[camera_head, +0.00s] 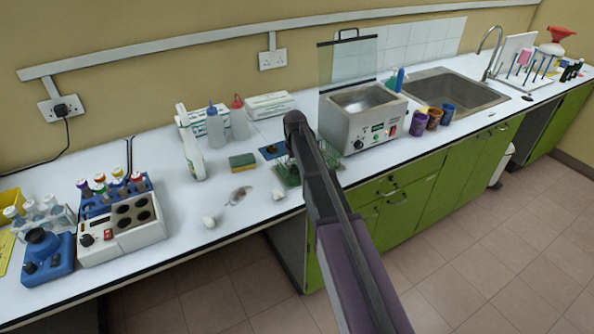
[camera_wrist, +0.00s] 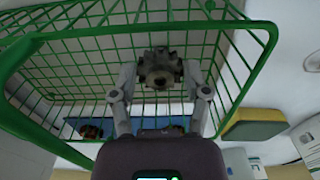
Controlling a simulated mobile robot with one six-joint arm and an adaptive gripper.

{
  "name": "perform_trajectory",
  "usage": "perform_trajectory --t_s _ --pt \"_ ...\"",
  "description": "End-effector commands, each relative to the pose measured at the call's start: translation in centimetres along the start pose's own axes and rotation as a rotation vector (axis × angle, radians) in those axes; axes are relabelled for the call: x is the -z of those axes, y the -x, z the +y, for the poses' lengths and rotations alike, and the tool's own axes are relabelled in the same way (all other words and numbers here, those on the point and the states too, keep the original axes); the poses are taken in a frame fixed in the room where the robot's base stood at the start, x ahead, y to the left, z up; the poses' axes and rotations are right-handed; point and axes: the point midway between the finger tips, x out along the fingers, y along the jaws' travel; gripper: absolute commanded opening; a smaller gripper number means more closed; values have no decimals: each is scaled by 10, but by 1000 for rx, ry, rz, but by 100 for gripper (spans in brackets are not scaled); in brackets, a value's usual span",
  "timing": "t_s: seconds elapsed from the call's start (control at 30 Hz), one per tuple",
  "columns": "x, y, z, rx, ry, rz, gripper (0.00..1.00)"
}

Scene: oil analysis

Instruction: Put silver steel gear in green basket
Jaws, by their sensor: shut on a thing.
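The silver steel gear (camera_wrist: 160,69) is between the fingertips of my gripper (camera_wrist: 160,78) in the wrist view. The fingers are shut on it. The green basket (camera_wrist: 258,72) is an open wire frame around and behind the gear in that view. The gear shows within the outline of the rim; I cannot tell how far it is above the basket floor. In the head view the green basket (camera_head: 287,178) sits on the white bench, partly covered by my arm. My gripper and the gear are hidden there.
A yellow-green sponge (camera_head: 243,161) lies left of the basket, and the water bath (camera_head: 366,118) stands to its right. A small white item (camera_head: 209,222) and a grey item (camera_head: 239,195) lie near the front edge. Bottles (camera_head: 192,145) stand behind.

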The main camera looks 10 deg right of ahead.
Motion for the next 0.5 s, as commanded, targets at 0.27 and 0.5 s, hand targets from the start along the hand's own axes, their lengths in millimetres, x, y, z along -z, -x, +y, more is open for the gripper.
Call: perform_trajectory --t_s 0.27,0.5 --pt "0 -1 0 0 -1 0 6" --pt "0 -5 1 0 -1 0 6"
